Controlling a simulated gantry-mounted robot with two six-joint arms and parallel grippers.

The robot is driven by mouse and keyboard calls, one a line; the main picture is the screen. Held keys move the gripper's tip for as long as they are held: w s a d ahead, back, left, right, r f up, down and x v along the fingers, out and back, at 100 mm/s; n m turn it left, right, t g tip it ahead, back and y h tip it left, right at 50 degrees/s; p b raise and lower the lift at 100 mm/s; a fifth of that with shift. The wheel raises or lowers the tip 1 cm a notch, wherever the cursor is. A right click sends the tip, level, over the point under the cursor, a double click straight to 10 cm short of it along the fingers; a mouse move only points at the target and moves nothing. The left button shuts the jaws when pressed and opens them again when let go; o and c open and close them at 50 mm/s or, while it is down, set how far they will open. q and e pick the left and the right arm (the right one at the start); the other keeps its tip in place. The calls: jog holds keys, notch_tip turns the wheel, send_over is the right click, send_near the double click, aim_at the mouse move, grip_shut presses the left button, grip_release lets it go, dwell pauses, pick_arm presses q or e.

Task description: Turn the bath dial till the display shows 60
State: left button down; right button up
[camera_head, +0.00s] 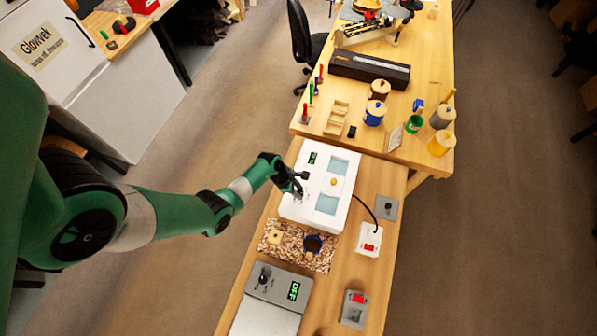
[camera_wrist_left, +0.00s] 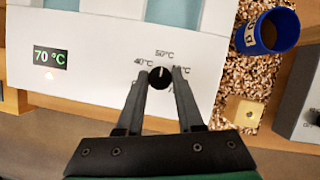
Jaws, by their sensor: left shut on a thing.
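The white water bath (camera_head: 341,207) stands on the bench with two blue-grey wells in its top. Its display (camera_wrist_left: 49,56) reads 70 °C in green in the left wrist view. The display also shows in the head view (camera_head: 312,158), too small to read. The black dial (camera_wrist_left: 160,78) is on the same face, with 40°C and 50°C labels beside it; another label is partly hidden by a finger. My left gripper (camera_wrist_left: 162,72) has its fingers on either side of the dial and is shut on it. It also shows in the head view (camera_head: 299,184). My right gripper is not in view.
A blue cup (camera_wrist_left: 267,32) and a yellowish block (camera_wrist_left: 244,112) are on a speckled mat beside the bath. A grey device (camera_head: 279,288) with its own display stands nearer. A red-switched box (camera_head: 369,240) is right of the bath, with a cable.

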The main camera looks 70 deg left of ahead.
pick_arm(q)
jog(key=c, duration=0.5)
grip_release()
jog(key=shift+c, duration=0.2)
jog(key=p+v, duration=0.4)
jog(key=v, duration=0.7)
jog(key=shift+r+p, duration=0.3)
jog(key=shift+p, duration=0.05)
jog(key=shift+s, duration=0.15)
